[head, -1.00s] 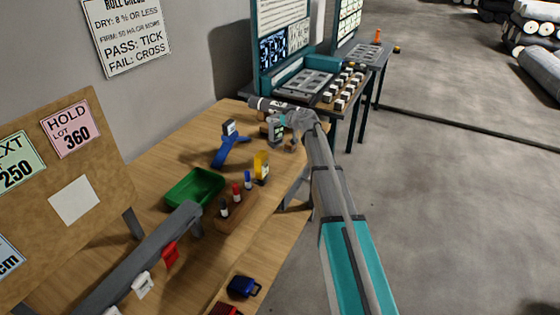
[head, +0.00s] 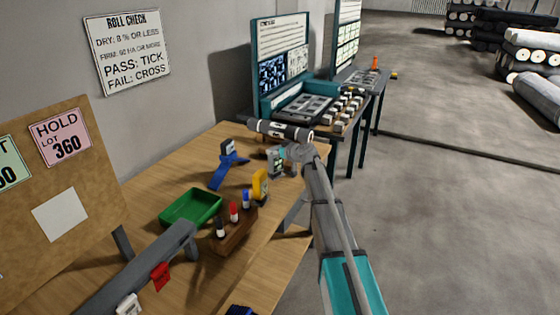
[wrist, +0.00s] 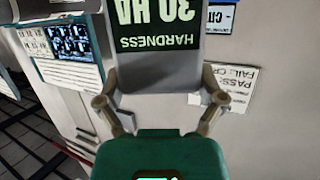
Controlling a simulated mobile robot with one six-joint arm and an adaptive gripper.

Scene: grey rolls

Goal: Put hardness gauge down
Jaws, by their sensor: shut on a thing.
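The hardness gauge (head: 277,162) is a small grey device with a dark green display, at the far right part of the wooden bench (head: 150,245) in the head view. My gripper (wrist: 160,103) is shut on the gauge, one finger on each side. In the wrist view the gauge (wrist: 160,75) fills the top middle, its display reading "HARDNESS 30 HA" upside down. The head view does not show clearly whether its underside touches the bench.
A blue stand-like tool (head: 226,170) and a yellow device (head: 260,186) stand close left of the gauge. Teal-backed stations (head: 285,60) stand behind.

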